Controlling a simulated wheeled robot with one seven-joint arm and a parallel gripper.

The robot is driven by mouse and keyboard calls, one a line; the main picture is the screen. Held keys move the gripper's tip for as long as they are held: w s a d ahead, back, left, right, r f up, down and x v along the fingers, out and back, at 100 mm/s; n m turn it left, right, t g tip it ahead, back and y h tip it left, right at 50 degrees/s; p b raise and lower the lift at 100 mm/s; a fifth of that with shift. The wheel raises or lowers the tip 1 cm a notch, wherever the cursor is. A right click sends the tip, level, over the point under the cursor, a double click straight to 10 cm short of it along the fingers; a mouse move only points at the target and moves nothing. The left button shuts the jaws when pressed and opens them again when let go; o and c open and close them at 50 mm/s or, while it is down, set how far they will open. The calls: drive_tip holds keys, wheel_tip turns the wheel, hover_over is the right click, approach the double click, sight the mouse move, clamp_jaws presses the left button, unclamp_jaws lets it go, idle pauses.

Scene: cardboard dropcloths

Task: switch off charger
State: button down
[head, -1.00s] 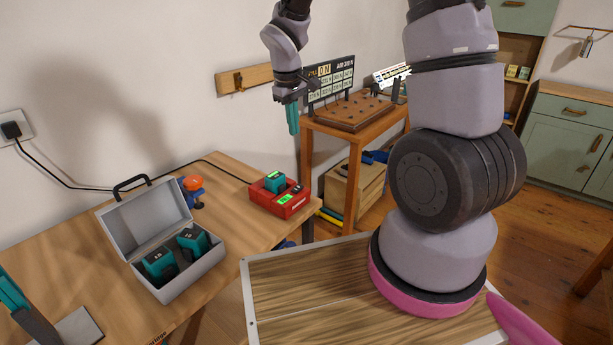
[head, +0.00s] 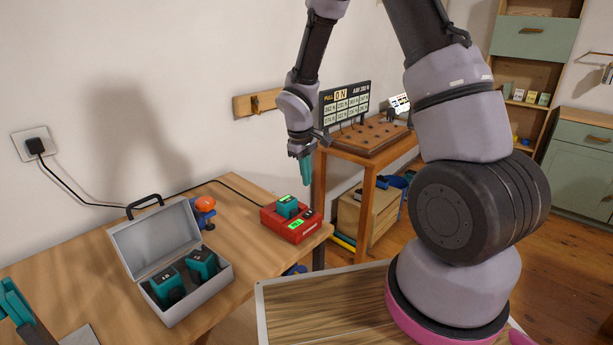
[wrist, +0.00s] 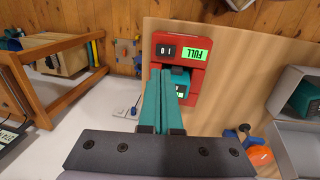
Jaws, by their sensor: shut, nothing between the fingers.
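The charger (head: 270,224) is a red box on the right end of the wooden table, with a green lit display and a teal battery (head: 287,206) seated in it. In the wrist view, the charger (wrist: 203,76) shows a display reading FULL, upside down, and a small black rocker switch (wrist: 165,51) beside it. My gripper (head: 307,181) is above the charger, apart from it, its teal fingers pointing down. In the wrist view, the fingers (wrist: 166,80) are together and empty, and partly cover the battery and the charger's near side.
An open grey case (head: 208,294) holding teal batteries stands left of the charger. An orange and blue object (head: 205,206) is behind it. A black plug (head: 36,146) sits in the wall outlet, its cable running along the table. A wooden stand (head: 368,165) with a pegboard is to the right.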

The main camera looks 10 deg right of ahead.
sight(308, 214)
drive_tip(key=f, duration=0.6)
drive_tip(key=w+d+f, duration=0.1)
drive_tip(key=f, duration=0.2)
drive_tip(key=shift+d+f, duration=0.1)
drive_tip(key=shift+f, duration=0.45)
drive_tip(key=shift+d+f, duration=0.2)
drive_tip(key=shift+f, duration=0.1)
drive_tip(key=shift+s+a, duration=0.1)
drive_tip(key=shift+s+a, duration=0.45)
drive_tip(key=shift+a, duration=0.2)
drive_tip(key=shift+r, duration=0.1)
